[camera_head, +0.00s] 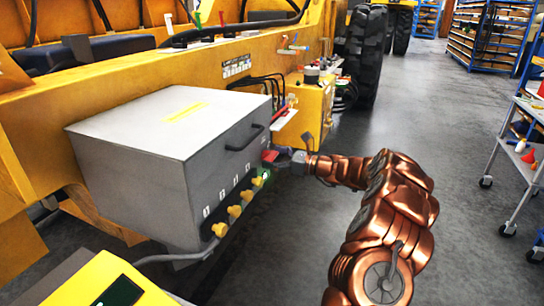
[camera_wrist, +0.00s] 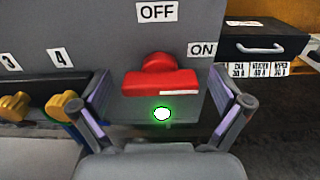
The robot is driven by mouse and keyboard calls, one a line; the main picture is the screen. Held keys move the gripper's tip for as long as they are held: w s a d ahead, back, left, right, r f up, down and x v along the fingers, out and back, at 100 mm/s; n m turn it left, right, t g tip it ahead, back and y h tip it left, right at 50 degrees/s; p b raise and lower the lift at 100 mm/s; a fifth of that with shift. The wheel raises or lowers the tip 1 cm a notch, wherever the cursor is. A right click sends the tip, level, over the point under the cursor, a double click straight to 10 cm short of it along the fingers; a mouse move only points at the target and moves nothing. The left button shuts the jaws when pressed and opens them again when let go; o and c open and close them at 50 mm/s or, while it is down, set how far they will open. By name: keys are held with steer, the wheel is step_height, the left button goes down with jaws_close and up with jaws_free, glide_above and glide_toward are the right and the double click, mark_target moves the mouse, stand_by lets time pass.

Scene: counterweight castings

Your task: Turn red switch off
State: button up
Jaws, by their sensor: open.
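The red switch (camera_wrist: 160,78) is a red knob with a wide handle on the grey box's front face, seen in the wrist view. Its handle lies roughly level, with a white mark at its right end pointing toward the ON label (camera_wrist: 202,49). The OFF label (camera_wrist: 157,12) is above it. My gripper (camera_wrist: 163,108) is open, with one finger on each side of the switch, apart from the handle. In the head view, my gripper (camera_head: 280,162) is at the box's right front beside the small red switch (camera_head: 269,155).
A green-lit white light (camera_wrist: 162,114) shows below the switch. Yellow knobs (camera_wrist: 14,107) numbered 3 and 4 sit left of it. The grey box (camera_head: 165,145) is mounted on a yellow vehicle. A shelf cart (camera_head: 522,165) stands at right; the floor between is open.

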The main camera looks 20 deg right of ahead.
steer(key=shift+w+a, duration=0.1)
steer(key=c, duration=1.2)
steer(key=shift+o, duration=0.2)
